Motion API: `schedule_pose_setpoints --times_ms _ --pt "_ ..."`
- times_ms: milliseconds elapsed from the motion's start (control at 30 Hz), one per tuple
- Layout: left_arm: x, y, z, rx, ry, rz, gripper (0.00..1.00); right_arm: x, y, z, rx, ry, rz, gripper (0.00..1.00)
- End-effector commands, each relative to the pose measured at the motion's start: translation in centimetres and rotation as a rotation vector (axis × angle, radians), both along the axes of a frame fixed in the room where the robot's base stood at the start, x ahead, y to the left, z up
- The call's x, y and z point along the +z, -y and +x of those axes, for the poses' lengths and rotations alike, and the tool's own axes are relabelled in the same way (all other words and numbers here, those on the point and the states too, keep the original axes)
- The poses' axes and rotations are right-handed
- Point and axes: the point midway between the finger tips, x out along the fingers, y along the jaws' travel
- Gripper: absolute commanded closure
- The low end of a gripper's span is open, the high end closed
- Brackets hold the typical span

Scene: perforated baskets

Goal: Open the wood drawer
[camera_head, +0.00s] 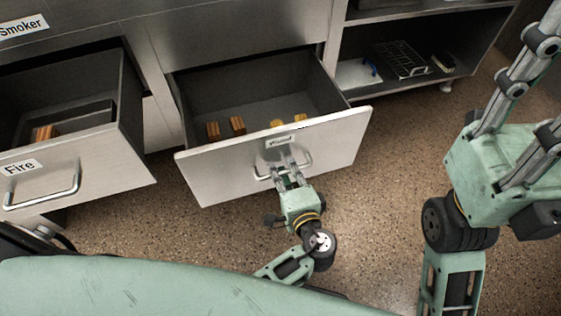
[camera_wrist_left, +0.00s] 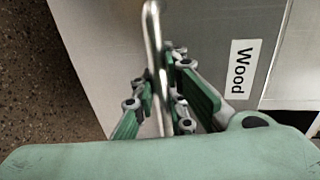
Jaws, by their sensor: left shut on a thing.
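The wood drawer (camera_head: 225,179) stands pulled out from the cabinet in the head view, with several wooden pieces (camera_head: 237,125) inside near its front. Its front bears a small label, which reads "Wood" in the left wrist view (camera_wrist_left: 241,68). My left gripper (camera_head: 286,167) is shut on the metal bar handle (camera_head: 262,176) of this drawer. In the left wrist view the green fingers (camera_wrist_left: 161,98) lie on both sides of the handle bar (camera_wrist_left: 153,35). My right arm is at the right of the head view; its fingertips are not visible.
The fire drawer (camera_head: 110,180) also stands open at the left, with a wooden piece inside. An open shelf (camera_head: 420,85) at the upper right holds a wire rack. Speckled floor (camera_head: 370,210) is free in front of the wood drawer.

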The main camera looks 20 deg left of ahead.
Motion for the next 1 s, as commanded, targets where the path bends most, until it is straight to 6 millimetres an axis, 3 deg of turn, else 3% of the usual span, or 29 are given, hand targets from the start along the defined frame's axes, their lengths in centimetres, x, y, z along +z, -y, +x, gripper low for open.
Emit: schedule_pose_setpoints --times_ms 367,400,500,833,1000 --pt "0.0 0.2 -0.1 -0.001 -0.001 -0.001 1.0 0.0 0.0 0.0 0.0 0.0 0.0 0.6" --pt "0.0 0.2 -0.1 -0.001 -0.001 -0.001 0.87 0.0 0.0 0.0 0.0 0.0 0.0 0.6" --pt "0.0 0.1 -0.1 -0.001 -0.001 -0.001 0.8 0.0 0.0 0.0 0.001 0.0 0.0 0.6" --pt "0.0 0.3 -0.3 -0.001 -0.001 -0.001 0.8 -0.1 0.0 0.0 -0.001 -0.002 -0.001 0.6" --pt "0.4 1.5 -2.2 -0.002 -0.002 -0.002 0.8 0.0 0.0 0.0 0.0 -0.001 0.0 0.6"
